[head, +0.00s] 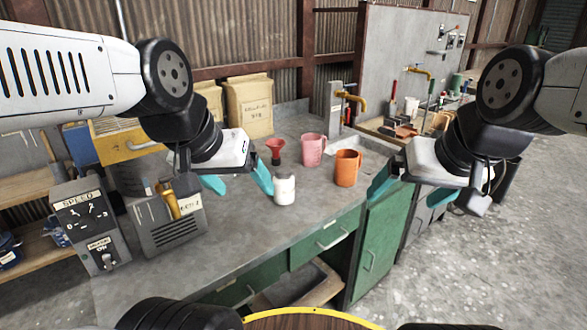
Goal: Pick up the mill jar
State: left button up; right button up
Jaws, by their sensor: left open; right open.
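A small white jar with a greyish top (285,190), which looks like the mill jar, stands upright on the grey workbench (225,245) near its front. My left gripper (240,184) is open and empty, just left of the jar. Its right teal finger is close beside the jar; I cannot tell whether they touch. My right gripper (386,190) is open and empty at the bench's right side, to the right of the orange mug and well away from the jar.
A grey box (168,222) and a speed control box (90,225) are at left. Paper sacks (250,105) stand behind. The bench front is clear.

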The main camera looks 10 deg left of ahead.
aim_at(284, 191)
jog(key=i+u, duration=0.25)
jog(key=u, duration=0.15)
jog(key=i+u, duration=0.2)
jog(key=u, duration=0.25)
